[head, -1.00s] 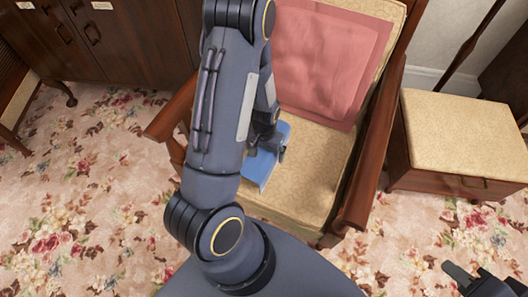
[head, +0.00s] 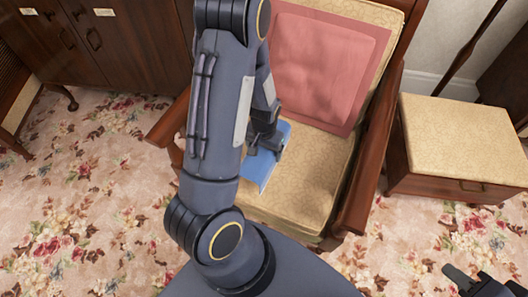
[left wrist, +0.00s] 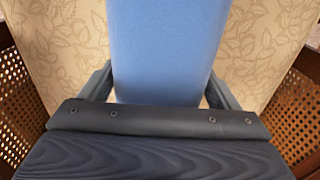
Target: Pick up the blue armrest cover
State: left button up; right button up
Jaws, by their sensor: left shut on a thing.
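The blue armrest cover (head: 268,172) lies at the left part of the armchair's seat cushion (head: 310,170), partly hidden behind my left arm in the head view. My left gripper (head: 266,147) is at the cover. In the left wrist view the cover (left wrist: 165,50) runs between the two fingers of the gripper (left wrist: 160,82), which are shut on it across its width. Whether the cover is touching the cushion I cannot tell. My right gripper (head: 486,284) is at the bottom right corner, partly cut off, with its fingers apart and nothing between them.
The armchair has wooden arms (head: 372,160) on both sides and a pink cloth (head: 325,65) on its backrest. A padded stool (head: 460,135) stands to its right. A dark wooden cabinet (head: 125,40) is at the back left. The floral carpet (head: 80,200) at left is clear.

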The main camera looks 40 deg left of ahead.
pick_arm(q)
jog(key=s+d+r+p, duration=0.4)
jog(key=d+r, duration=0.5)
jog(key=d, duration=0.4)
jog(key=shift+s+d+r, duration=0.15)
jog(key=shift+s+r, duration=0.05)
jog(key=shift+r, duration=0.15)
jog(key=shift+w, duration=0.1)
